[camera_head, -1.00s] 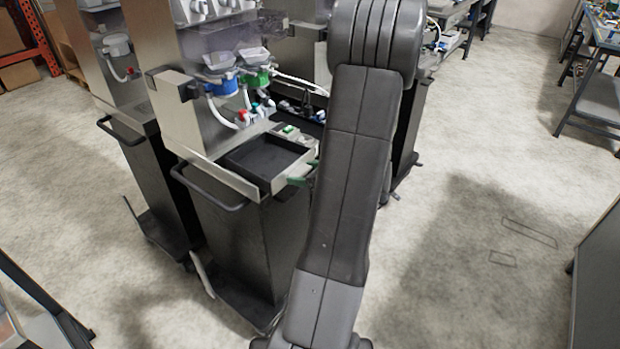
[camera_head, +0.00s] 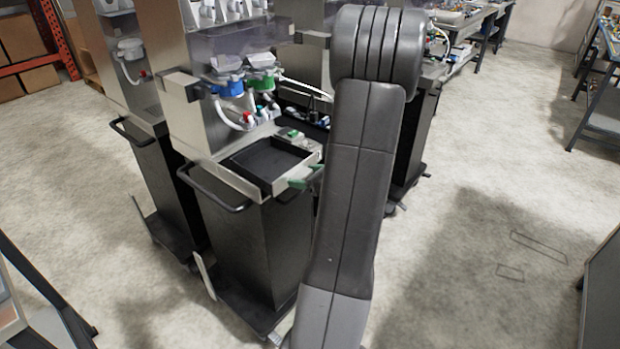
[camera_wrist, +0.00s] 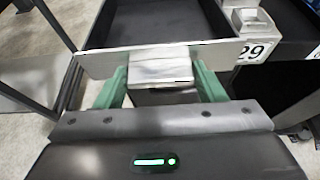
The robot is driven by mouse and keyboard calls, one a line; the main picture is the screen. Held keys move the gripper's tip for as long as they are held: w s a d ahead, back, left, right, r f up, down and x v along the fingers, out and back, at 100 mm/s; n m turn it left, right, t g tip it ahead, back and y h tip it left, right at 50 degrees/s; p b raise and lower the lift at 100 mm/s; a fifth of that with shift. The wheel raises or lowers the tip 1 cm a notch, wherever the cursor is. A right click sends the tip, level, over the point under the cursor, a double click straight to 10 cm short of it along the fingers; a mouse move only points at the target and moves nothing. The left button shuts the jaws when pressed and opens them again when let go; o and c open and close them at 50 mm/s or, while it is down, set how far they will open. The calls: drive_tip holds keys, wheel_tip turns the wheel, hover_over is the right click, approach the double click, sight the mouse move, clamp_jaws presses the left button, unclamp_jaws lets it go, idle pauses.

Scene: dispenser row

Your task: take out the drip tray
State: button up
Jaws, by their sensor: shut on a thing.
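The drip tray is a shallow black-floored tray (camera_head: 262,160) with a pale metal front, at the front of the middle dispenser machine. In the wrist view the tray (camera_wrist: 150,18) lies straight ahead, its metal front plate crossing the view. A metal block-like handle (camera_wrist: 160,68) stands out from that plate. My gripper (camera_wrist: 161,78) has its two green fingers on either side of the handle and is shut on it. In the head view my gripper (camera_head: 303,178) is at the tray's front right, partly hidden by my arm. The tray's far end is cut off in the wrist view.
A cart handle (camera_head: 212,195) juts out at left. Open concrete floor (camera_head: 470,260) lies to the right.

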drive_tip(key=shift+w+a+f+b, duration=0.8)
drive_tip(key=shift+a+f+b, duration=0.5)
drive_tip(key=shift+a+f, duration=0.2)
drive_tip(key=s+d, duration=1.2)
drive_tip(key=d, duration=0.4)
drive_tip(key=shift+s+d, duration=0.15)
drive_tip(key=shift+d, duration=0.25)
idle(0.4)
